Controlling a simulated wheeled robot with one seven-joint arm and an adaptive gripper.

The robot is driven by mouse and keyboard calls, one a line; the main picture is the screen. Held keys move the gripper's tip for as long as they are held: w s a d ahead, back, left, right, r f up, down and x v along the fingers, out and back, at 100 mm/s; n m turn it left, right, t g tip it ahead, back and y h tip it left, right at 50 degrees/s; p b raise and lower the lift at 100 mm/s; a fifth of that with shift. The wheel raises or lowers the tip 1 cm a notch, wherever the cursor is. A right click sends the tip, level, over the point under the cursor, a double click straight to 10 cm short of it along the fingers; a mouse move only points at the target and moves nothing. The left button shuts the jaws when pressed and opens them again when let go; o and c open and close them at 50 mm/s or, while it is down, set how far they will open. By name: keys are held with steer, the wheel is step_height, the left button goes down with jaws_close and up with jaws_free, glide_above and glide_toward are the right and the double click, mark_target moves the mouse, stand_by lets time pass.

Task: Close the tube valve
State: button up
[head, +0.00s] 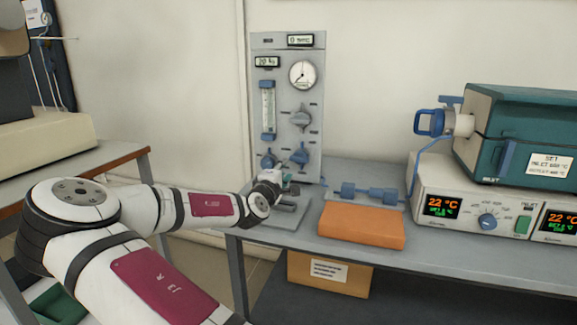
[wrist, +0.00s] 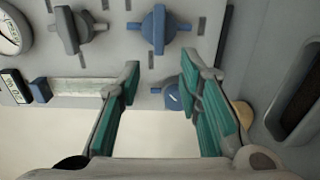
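The grey panel (head: 325,75) carries a grey knob (head: 301,117), a left blue knob (head: 268,159) and a right blue knob (head: 301,155). A blue valve handle (head: 428,122) also shows on the teal furnace at the right; I cannot tell which is the tube valve. My gripper (head: 281,178) is low in front of the panel, near the blue knobs. In the wrist view my gripper (wrist: 163,72) is open and empty. The right blue knob (wrist: 158,30) lies beyond the fingertips. The left blue knob (wrist: 172,97) shows between the fingers, partly hidden by the right one.
An orange block (head: 362,225) and blue fittings (head: 370,194) lie on the grey bench (head: 450,258) right of my gripper. The teal furnace (head: 510,125) stands on a control box (head: 457,208). The round gauge (head: 303,74) and flow tube (head: 267,108) are on the panel.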

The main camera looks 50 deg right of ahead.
steer(key=shift+v, duration=2)
steer(key=shift+a, duration=0.1)
